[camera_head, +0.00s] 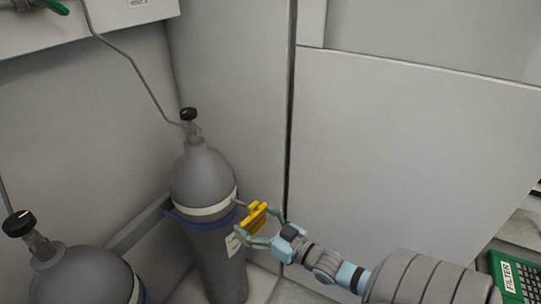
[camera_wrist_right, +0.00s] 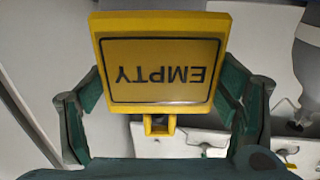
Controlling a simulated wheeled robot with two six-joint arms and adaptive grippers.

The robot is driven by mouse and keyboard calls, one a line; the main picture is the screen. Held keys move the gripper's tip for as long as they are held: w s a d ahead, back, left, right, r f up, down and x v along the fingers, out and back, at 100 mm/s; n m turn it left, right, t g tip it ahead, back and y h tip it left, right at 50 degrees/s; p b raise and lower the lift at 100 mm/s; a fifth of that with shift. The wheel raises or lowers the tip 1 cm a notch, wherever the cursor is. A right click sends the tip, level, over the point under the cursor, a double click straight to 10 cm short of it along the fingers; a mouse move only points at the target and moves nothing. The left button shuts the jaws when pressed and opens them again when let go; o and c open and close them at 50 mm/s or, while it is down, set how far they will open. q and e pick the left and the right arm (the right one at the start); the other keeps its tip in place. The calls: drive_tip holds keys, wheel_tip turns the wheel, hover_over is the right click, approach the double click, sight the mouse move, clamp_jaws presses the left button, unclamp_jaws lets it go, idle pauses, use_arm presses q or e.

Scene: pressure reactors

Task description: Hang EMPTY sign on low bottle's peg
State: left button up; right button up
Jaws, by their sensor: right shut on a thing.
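The yellow EMPTY sign (camera_head: 256,217) is held in my right gripper (camera_head: 262,224), beside the band of the farther grey bottle (camera_head: 204,180). In the right wrist view the sign (camera_wrist_right: 160,58) shows its black lettering upside down, with a yellow hook piece at its lower edge. The fingers of my right gripper (camera_wrist_right: 162,95) flank its two sides. A short peg (camera_head: 239,202) sticks out from the bottle's pale band towards the sign. I cannot tell whether sign and peg touch. My left gripper is not in view.
A nearer grey bottle (camera_head: 85,275) with a black valve knob stands at lower left. A blue strap and grey rail (camera_head: 138,226) hold the bottles by the wall. A green crate labelled FILTER (camera_head: 512,278) is at lower right. Plain panels surround the corner.

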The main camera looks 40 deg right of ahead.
drive_tip(key=h, duration=0.2)
approach(233, 209)
wheel_tip(233, 209, up, 2)
drive_tip(key=s+d, duration=0.2)
drive_tip(key=s, duration=0.1)
drive_tip(key=shift+w+d+f+m+b, duration=0.25)
drive_tip(key=shift+w+d+m+b, duration=0.1)
drive_tip(key=shift+w+m+b, duration=0.1)
drive_tip(key=w+b, duration=0.2)
drive_tip(key=w+a+b, duration=0.1)
drive_tip(key=w+b, duration=0.1)
drive_tip(key=w, duration=0.1)
drive_tip(key=w+a+b, duration=0.1)
drive_tip(key=w+b, duration=0.1)
drive_tip(key=shift+w+a+f+b, duration=0.2)
drive_tip(key=shift+w+f+b, duration=0.15)
drive_tip(key=shift+f+b, duration=0.05)
drive_tip(key=shift+w+a+f+b, duration=0.1)
drive_tip(key=shift+w+f+b, duration=0.1)
drive_tip(key=shift+w+b, duration=0.35)
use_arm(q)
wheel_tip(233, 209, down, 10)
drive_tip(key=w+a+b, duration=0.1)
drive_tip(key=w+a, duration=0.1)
use_arm(e)
drive_tip(key=shift+w+a+f, duration=0.1)
drive_tip(key=shift+w+f, duration=0.05)
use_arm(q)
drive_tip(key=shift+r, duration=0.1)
